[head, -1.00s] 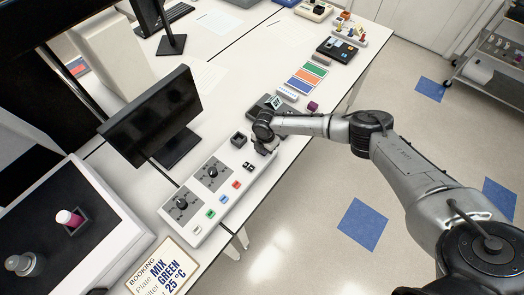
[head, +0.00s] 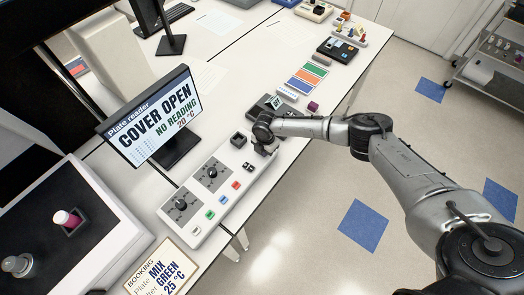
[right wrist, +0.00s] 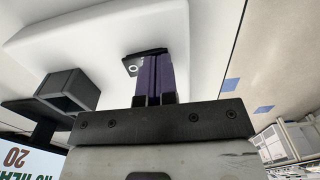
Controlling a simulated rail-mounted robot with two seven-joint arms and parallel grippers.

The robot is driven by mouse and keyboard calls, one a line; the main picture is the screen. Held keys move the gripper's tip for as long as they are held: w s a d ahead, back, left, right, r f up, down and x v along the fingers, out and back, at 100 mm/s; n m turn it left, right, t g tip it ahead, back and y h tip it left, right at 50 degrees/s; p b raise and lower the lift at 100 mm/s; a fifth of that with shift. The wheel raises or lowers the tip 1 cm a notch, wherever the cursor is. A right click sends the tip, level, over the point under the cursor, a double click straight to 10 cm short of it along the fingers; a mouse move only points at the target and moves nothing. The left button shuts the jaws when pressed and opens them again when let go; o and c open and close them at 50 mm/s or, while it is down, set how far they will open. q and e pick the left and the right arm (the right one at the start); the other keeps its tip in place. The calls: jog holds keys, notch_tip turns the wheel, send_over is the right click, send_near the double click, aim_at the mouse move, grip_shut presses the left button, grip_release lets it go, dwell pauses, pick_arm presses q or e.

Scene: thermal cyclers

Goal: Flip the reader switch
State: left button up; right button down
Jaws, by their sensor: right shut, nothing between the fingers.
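The reader's white control panel (head: 222,187) lies on the bench, with two dials and a row of coloured buttons. My right gripper (head: 266,151) is shut and empty at the panel's far end. In the right wrist view its purple fingers (right wrist: 155,70) are together, tips at a black switch (right wrist: 132,66) with a white ring mark. The fingers hide part of the switch; I cannot tell if they touch it. The reader screen (head: 155,115) is lit and reads "COVER OPEN", "NO READING", 20 °C. My left gripper is not in view.
A black square holder (head: 239,140) stands on the panel close to my right gripper; it also shows in the right wrist view (right wrist: 70,90). A booking card (head: 163,268) lies at the near end. A pink-capped item (head: 67,218) sits in a device at left.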

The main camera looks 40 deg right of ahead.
jog(key=shift+r+p, duration=1.5)
jog(key=shift+r, duration=0.3)
jog(key=shift+r+p, duration=1.5)
jog(key=shift+r, duration=0.25)
